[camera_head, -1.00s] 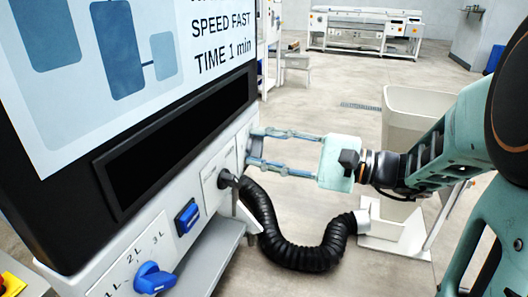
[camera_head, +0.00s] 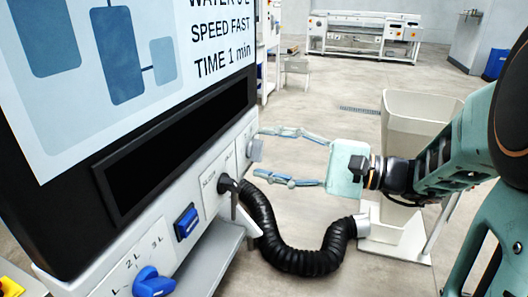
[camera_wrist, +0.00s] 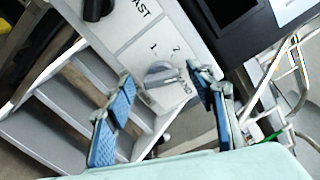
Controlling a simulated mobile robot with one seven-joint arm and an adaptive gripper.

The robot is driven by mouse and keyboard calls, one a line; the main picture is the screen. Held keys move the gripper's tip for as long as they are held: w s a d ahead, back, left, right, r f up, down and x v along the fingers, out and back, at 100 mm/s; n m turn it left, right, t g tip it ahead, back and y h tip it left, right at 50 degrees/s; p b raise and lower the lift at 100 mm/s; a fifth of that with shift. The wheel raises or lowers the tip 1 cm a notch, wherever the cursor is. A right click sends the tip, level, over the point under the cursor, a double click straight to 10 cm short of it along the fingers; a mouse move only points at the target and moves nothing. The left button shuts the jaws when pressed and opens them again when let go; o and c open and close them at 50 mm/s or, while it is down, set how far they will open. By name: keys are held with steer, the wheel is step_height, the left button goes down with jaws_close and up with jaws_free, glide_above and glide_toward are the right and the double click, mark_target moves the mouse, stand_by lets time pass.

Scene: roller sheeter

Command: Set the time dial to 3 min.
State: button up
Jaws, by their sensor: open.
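The time dial (camera_head: 255,150) is a grey knob at the right end of the machine's front panel. In the wrist view the grey dial (camera_wrist: 160,76) sits on a pale plate with the marks 1 and 2 legible; its exact setting is unclear. The screen (camera_head: 215,45) reads "TIME 1 min". My gripper (camera_head: 257,153) is open, with its two fingers spread above and below the dial in the head view. In the wrist view the blue finger pads of my gripper (camera_wrist: 163,90) stand on either side of the dial, with nothing visibly held.
A dark speed knob (camera_head: 228,184) sits left of the dial, close to a black hose (camera_head: 285,250). A blue switch (camera_head: 187,221) and a blue water knob (camera_head: 152,283) lie further left. A pale bin (camera_head: 420,110) stands behind my gripper.

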steer(key=v, duration=1)
steer(key=shift+d, duration=0.25)
